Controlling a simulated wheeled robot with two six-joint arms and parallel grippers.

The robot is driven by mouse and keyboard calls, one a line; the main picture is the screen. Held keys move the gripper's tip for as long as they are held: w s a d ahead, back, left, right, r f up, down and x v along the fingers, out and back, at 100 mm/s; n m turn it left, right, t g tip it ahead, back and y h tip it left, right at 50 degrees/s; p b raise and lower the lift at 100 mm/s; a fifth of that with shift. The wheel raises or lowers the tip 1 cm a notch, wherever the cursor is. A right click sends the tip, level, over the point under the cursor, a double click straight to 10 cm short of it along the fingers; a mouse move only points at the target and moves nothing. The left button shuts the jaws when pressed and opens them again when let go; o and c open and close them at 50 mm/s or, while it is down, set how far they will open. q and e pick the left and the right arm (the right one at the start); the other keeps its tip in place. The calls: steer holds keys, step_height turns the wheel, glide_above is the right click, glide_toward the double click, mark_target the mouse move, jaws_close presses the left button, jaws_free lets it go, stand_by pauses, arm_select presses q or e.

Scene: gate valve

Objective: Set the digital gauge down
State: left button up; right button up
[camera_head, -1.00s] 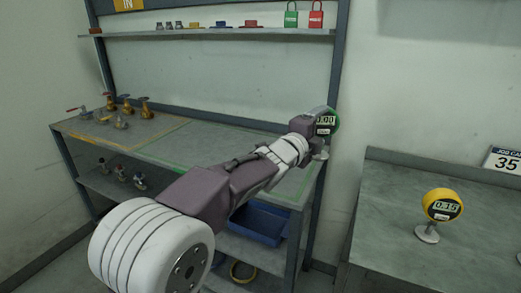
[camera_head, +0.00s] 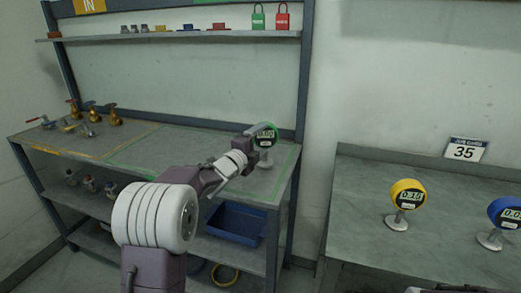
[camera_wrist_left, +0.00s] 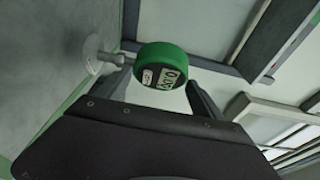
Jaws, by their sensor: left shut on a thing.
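The green-rimmed digital gauge (camera_head: 267,134) is over the right end of the left workbench in the head view, its face toward me. My left gripper (camera_head: 257,139) is shut on it from the left. In the left wrist view the gauge (camera_wrist_left: 162,62) lies between the two fingers (camera_wrist_left: 160,82), with its stem and pale round base (camera_wrist_left: 93,52) pointing left toward the bench surface. The gauge looks about upright in the head view. I cannot tell whether its base touches the bench. My right gripper does not show.
The workbench (camera_head: 200,150) has a green-outlined area at right and several brass valves (camera_head: 95,115) at left. A shelf (camera_head: 180,35) with small parts and padlocks hangs above. A yellow gauge (camera_head: 406,195) and blue gauge (camera_head: 506,213) stand on the right table (camera_head: 365,185).

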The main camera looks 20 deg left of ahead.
arm_select(q)
step_height(320, 180, down, 2)
steer(key=shift+f, duration=0.2)
steer(key=o, duration=1.6)
steer(key=shift+f+b, duration=0.2)
steer(key=shift+b, duration=0.15)
steer(key=o, duration=0.5)
steer(key=shift+c, duration=0.2)
